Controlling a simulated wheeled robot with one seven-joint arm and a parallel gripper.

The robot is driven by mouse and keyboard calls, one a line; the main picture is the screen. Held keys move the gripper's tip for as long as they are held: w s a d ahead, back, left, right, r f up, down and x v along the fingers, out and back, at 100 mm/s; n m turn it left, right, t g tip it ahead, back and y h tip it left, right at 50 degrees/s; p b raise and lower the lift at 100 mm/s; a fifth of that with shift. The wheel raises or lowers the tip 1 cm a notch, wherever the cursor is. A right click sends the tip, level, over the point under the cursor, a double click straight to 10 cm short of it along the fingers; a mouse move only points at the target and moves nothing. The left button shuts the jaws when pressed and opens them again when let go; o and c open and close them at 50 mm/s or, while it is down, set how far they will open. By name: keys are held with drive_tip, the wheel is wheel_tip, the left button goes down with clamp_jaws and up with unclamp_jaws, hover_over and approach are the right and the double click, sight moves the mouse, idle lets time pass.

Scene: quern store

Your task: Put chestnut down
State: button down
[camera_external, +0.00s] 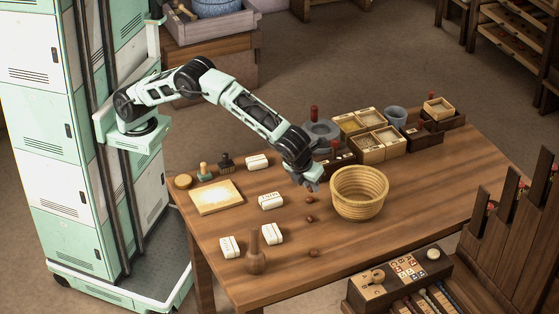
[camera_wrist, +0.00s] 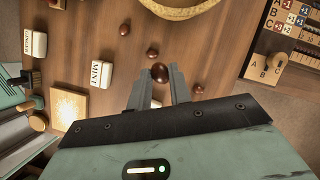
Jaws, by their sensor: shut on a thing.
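My gripper (camera_external: 311,183) is shut on a chestnut (camera_wrist: 160,73), a round glossy dark-brown nut between the two fingertips in the wrist view. The external view does not show the held chestnut clearly. My gripper points down over the wooden table (camera_external: 430,195), just left of the woven basket (camera_external: 359,207); the height of the nut above the wood is hard to tell. Three other small brown chestnuts lie loose on the table in a rough line: one (camera_external: 310,199) close by the gripper, one (camera_external: 309,218) beyond it, one (camera_external: 313,253) toward the front edge.
A pale board (camera_external: 216,197) lies at the left end. A grey quern (camera_external: 321,134) and wooden boxes (camera_external: 378,146) line the back. The table right of the basket is clear.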

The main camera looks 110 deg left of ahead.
drive_tip(key=w+a+m+t, duration=0.1)
drive_tip(key=w+a+m, duration=0.1)
drive_tip(key=w+a, duration=0.45)
drive_tip(key=m+h, duration=0.1)
drive_tip(key=m, duration=0.2)
hover_over(357, 200)
drive_tip(key=d, duration=0.4)
drive_tip(key=shift+t, duration=0.4)
drive_tip(key=f, duration=1.4)
drive_tip(key=shift+w+a+f, duration=0.15)
drive_tip(key=shift+w+f, duration=0.15)
drive_tip(key=shift+w, duration=0.1)
drive_tip(key=shift+f, duration=0.15)
drive_tip(key=c, duration=1.3)
unclamp_jaws()
drive_tip(key=v, duration=1.2)
drive_tip(key=shift+a+r, duration=0.2)
drive_tip(key=shift+a, duration=0.05)
